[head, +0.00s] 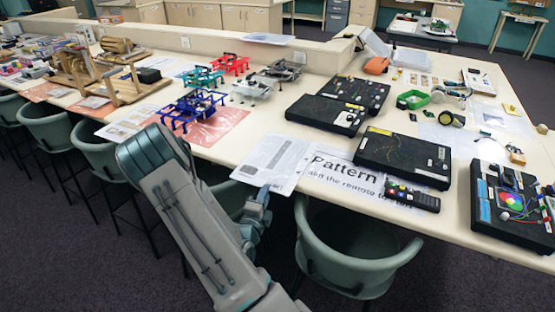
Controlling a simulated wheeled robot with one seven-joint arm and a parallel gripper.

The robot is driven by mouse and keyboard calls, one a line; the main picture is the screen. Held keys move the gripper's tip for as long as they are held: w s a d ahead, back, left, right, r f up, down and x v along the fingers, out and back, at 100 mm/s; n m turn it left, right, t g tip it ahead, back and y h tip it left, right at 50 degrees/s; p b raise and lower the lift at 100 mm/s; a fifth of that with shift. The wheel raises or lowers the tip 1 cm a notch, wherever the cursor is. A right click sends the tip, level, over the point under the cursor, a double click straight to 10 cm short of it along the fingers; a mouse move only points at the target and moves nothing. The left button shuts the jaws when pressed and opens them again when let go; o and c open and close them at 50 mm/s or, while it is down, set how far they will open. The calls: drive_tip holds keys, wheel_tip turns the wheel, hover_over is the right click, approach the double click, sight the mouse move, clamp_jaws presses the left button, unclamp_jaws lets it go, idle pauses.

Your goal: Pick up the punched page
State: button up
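A white printed page (272,160) lies at the front edge of the long table, left of and against a larger sheet with the big word "Pattern" (340,183). It looks like the punched page, but its holes are too small to make out. My gripper (262,192) is at the page's near edge, at the table's front edge. My arm comes up from below and partly blocks the view of the gripper. I cannot tell whether the fingers are apart, or whether they touch the page.
A black remote (412,196) lies on the "Pattern" sheet, with black circuit boards (404,157) behind it. A blue frame robot (193,108) stands on a pink sheet to the left. Green chairs (350,245) stand close along the table's front.

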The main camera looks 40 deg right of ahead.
drive_tip(key=shift+p+x, duration=0.7)
drive_tip(key=shift+x, duration=2)
drive_tip(key=shift+a, duration=0.1)
clamp_jaws()
